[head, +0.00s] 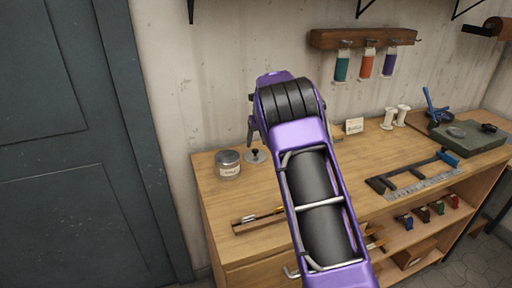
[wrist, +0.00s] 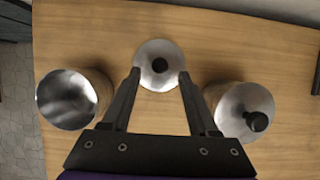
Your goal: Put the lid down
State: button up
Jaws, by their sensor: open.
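A round metal lid (head: 258,158) with a dark knob lies on the workbench, beside a labelled jar (head: 228,170). In the wrist view the lid (wrist: 151,80) is at top centre. My gripper (wrist: 160,72) is open, its fingertips on either side of the knob in that view, with nothing visibly held. The gap in height is hard to judge. A metal-topped round container (wrist: 68,98) is at left in the wrist view. A round metal piece with a black knob (wrist: 235,100) is at right there; my arm seems to hide it in the head view.
The workbench top (head: 215,205) has a thin tool (head: 258,217) near its front edge. White spools (head: 396,116), a small card (head: 354,126) and a metal ruler (head: 425,187) are to the right. A dark door (head: 70,150) stands at left.

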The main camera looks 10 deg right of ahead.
jog(key=v, duration=0.8)
